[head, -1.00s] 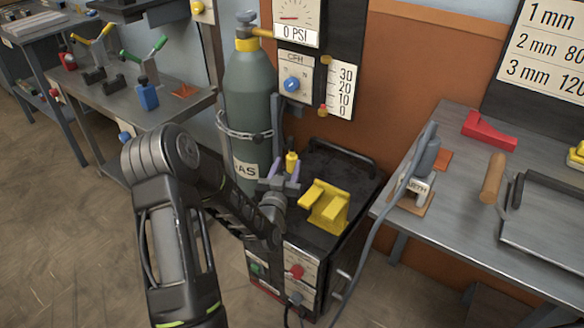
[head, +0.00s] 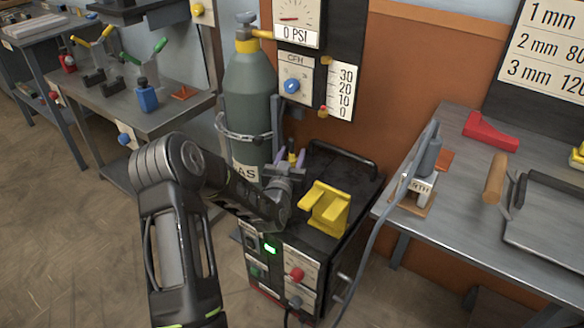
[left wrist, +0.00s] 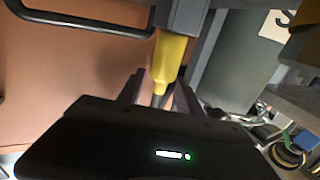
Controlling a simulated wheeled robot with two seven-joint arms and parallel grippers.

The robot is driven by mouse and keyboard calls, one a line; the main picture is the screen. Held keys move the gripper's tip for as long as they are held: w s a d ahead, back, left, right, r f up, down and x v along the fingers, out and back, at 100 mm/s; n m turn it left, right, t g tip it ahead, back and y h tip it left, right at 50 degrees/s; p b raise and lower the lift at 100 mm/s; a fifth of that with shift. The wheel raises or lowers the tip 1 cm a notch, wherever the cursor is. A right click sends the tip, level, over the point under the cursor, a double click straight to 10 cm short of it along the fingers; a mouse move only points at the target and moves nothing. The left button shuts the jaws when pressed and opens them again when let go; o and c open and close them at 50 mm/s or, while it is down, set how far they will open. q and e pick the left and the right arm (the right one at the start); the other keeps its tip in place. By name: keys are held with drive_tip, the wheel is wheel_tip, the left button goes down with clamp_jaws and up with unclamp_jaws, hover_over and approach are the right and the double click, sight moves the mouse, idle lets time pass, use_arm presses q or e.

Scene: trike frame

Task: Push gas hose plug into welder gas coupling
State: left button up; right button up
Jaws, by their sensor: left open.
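In the left wrist view the plug (left wrist: 170,58) is a tapered yellow piece meeting a grey block (left wrist: 185,15), which may be the gas coupling. Its dark narrow end lies between my left gripper's two fingers (left wrist: 158,92). The fingers are open, one on each side. I cannot tell whether they touch it, nor how deep the plug sits. My right gripper is not in view.
The welder (head: 345,170) has a yellow cradle (head: 325,205) and a black rear handle. A green light (head: 270,248) glows on its front. The gas cylinder (head: 248,105) stands close behind. A grey cable hangs by the right bench (head: 460,190). The gauge (head: 295,18) reads 0 PSI.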

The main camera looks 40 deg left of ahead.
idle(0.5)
use_arm(q)
clamp_jaws()
idle(0.4)
